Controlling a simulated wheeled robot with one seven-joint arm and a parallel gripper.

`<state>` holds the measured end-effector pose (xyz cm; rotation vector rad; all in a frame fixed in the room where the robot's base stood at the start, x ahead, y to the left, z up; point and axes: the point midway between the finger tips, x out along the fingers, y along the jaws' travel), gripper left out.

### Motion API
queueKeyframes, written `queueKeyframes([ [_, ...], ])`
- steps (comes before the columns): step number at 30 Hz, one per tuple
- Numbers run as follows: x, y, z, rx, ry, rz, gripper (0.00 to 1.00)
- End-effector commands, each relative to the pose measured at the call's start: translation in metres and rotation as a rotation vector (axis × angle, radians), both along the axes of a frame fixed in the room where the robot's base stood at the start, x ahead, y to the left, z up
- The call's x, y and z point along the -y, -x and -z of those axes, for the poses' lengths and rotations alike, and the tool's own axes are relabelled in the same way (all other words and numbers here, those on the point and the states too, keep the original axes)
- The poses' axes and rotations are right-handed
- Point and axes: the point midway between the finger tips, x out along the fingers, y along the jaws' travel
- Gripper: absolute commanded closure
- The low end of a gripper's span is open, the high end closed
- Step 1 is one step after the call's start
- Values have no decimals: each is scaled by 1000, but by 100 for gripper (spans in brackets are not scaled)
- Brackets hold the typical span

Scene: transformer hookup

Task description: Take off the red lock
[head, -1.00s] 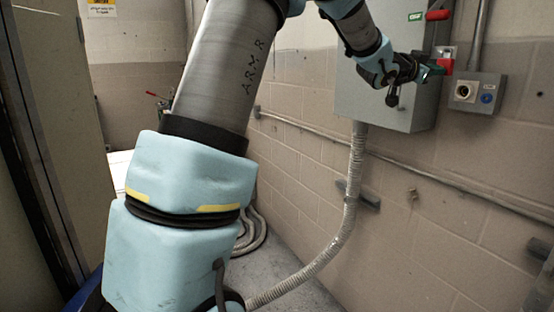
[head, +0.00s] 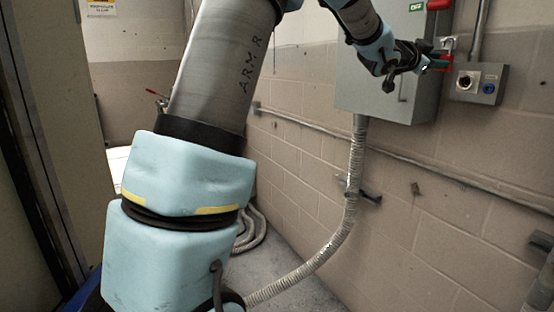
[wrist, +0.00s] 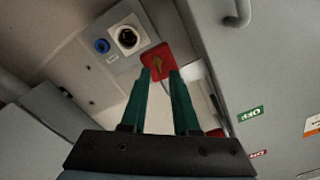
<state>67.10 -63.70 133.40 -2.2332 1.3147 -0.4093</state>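The red lock (wrist: 157,60) shows in the wrist view as a red body with a brass-coloured centre. In the head view the red lock (head: 446,58) hangs by a shackle at the right side of the grey switch box (head: 395,95), partly covered by my gripper. My gripper (wrist: 160,78) has its two green fingers apart, with the tips at the lock's near face and overlapping its edge. Whether the fingers touch the lock cannot be seen. In the head view my gripper (head: 432,66) reaches the lock from the left.
A small grey socket box (head: 478,83) with a round socket and blue part is on the wall just right of the lock. A red lever handle (head: 439,4) is above it. A conduit (head: 355,170) runs down from the switch box. Open floor lies below.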

Motion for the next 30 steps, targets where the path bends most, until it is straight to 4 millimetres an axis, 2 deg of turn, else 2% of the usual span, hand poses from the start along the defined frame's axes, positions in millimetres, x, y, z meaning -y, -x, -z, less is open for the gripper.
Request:
queueKeyframes([
  [11,-3,1,0,0,0,0,65],
  [30,-35,19,0,0,0,-1,65],
])
